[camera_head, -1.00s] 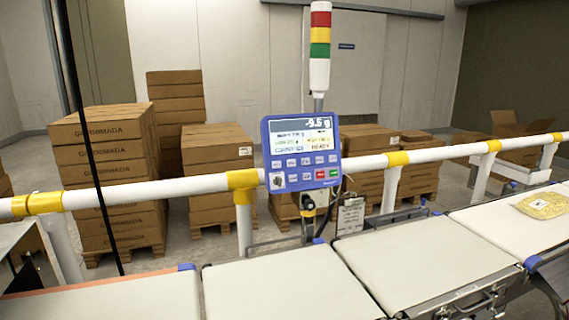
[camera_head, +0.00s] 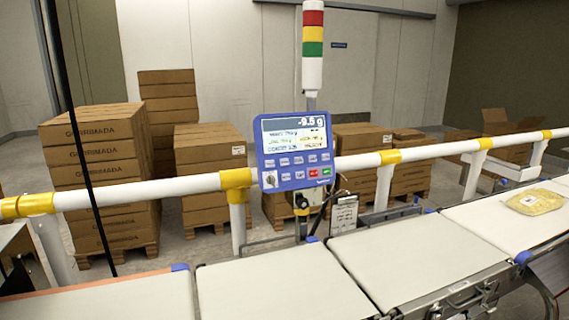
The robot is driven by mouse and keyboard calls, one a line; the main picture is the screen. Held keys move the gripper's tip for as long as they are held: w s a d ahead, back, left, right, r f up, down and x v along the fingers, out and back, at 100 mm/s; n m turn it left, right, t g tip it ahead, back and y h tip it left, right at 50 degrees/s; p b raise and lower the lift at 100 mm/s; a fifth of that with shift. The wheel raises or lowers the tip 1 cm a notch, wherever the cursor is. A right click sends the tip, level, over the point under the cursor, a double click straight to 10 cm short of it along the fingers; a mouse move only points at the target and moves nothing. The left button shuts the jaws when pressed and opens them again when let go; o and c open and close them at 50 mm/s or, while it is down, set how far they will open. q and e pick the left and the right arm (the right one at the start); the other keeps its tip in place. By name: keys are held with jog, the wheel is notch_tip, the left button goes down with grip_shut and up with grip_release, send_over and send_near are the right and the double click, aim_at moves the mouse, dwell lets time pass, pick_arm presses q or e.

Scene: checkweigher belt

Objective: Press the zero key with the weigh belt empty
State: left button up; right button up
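The blue control panel (camera_head: 296,153) stands on a post behind the belts. Its screen (camera_head: 295,135) reads -9.5 g on the top line, with smaller lines below too blurred to read surely. Under the screen are rows of small keys (camera_head: 298,168), including a red and a green one; I cannot tell which is the zero key. The belt section in front of the panel (camera_head: 280,285) is bare, and so is the section to its right (camera_head: 415,255). A yellow bag (camera_head: 535,201) with a white label lies on the far right belt. Neither gripper is in view.
A white guard rail (camera_head: 140,192) with yellow joints runs behind the belts. A signal tower (camera_head: 313,45) rises behind the panel. A clipboard (camera_head: 344,214) hangs right of the post. Stacked cartons (camera_head: 95,165) stand beyond the rail. The space above the belts is clear.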

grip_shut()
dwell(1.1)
